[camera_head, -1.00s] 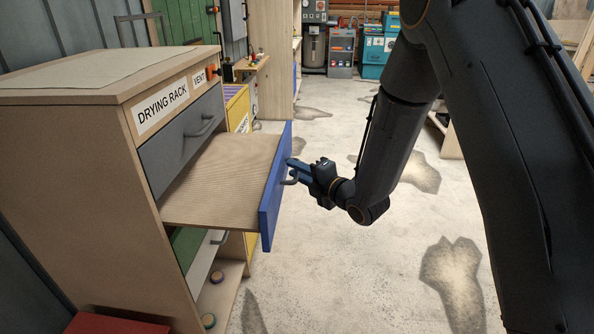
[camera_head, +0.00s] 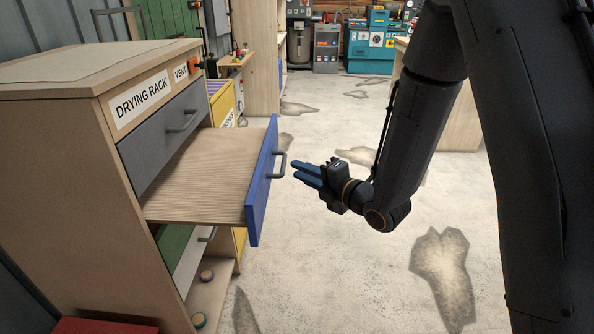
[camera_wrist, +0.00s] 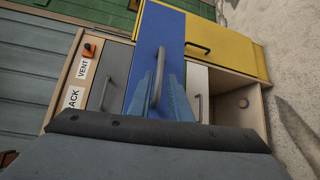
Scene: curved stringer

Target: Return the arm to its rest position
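My arm reaches down from the upper right in the head view. My gripper (camera_head: 306,172) has two blue fingers, set apart with nothing between them. It hangs just right of the handle (camera_head: 279,164) of the pulled-out blue drawer (camera_head: 261,190), with a small gap. In the wrist view, the fingers (camera_wrist: 159,95) point toward the blue drawer front (camera_wrist: 158,40), and the grey handle (camera_wrist: 158,76) appears between them. The drawer stands far out of the drying rack cabinet (camera_head: 75,170), and its wooden top surface is bare.
A closed grey drawer (camera_head: 172,138) is above the blue one; a white drawer (camera_head: 190,262) is below. A yellow unit (camera_head: 222,105) stands behind the cabinet. A red box (camera_head: 105,326) is at bottom left. The concrete floor (camera_head: 330,270) right of the cabinet is open.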

